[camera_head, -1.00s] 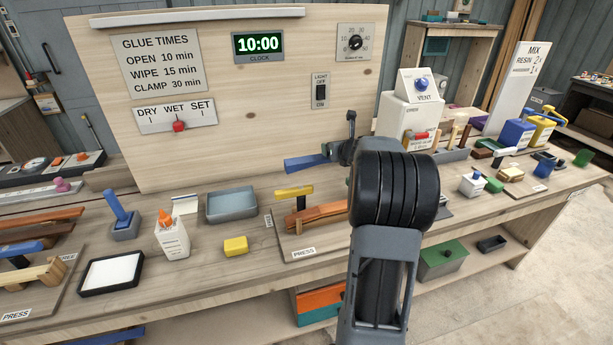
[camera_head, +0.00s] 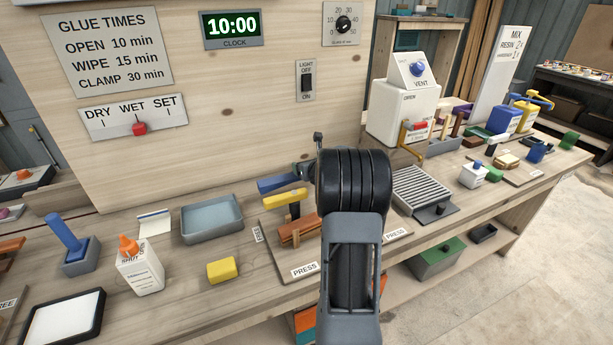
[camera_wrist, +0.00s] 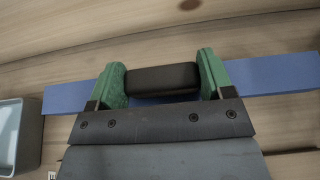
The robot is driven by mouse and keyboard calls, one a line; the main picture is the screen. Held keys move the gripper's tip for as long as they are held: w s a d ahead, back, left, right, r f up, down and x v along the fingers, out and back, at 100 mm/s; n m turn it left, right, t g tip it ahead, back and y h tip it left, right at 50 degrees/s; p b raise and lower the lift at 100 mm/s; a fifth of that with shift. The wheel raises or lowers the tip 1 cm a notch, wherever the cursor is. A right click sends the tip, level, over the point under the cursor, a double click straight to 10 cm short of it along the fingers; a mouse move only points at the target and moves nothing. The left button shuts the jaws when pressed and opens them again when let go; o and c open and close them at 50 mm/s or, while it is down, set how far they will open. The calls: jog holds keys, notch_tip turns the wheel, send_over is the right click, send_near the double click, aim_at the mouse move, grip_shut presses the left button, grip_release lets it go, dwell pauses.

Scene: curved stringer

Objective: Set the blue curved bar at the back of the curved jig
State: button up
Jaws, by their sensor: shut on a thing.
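The blue bar (camera_head: 277,184) shows left of my arm in the head view, raised in front of the upright board. In the wrist view the bar (camera_wrist: 72,96) runs across behind the green fingers, with both ends sticking out. My gripper (camera_wrist: 162,80) is shut on it. A dark block (camera_wrist: 161,78) shows between the fingers; I cannot tell what it is. In the head view a wooden press jig with reddish-brown strips (camera_head: 297,230) and a yellow-topped clamp (camera_head: 285,198) stands below the bar. My arm hides its right part.
A grey-blue tray (camera_head: 211,220), yellow block (camera_head: 221,271) and glue bottle (camera_head: 139,266) stand left of the jig. A ridged grey plate (camera_head: 422,194) lies to the right, near the white vent box (camera_head: 402,112). The board (camera_head: 240,120) rises close behind.

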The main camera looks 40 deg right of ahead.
jog(key=shift+f, duration=1.5)
jog(key=shift+f+b, duration=0.25)
jog(key=shift+b, duration=0.25)
jog(key=o, duration=1)
jog(key=shift+o, duration=0.2)
jog(key=shift+r, duration=0.1)
jog(key=shift+r+p, duration=0.15)
jog(key=shift+p, duration=0.25)
jog(key=v, duration=0.7)
jog(key=shift+s+r+b, duration=0.1)
jog(key=shift+s+b, duration=0.1)
jog(key=shift+b, duration=0.15)
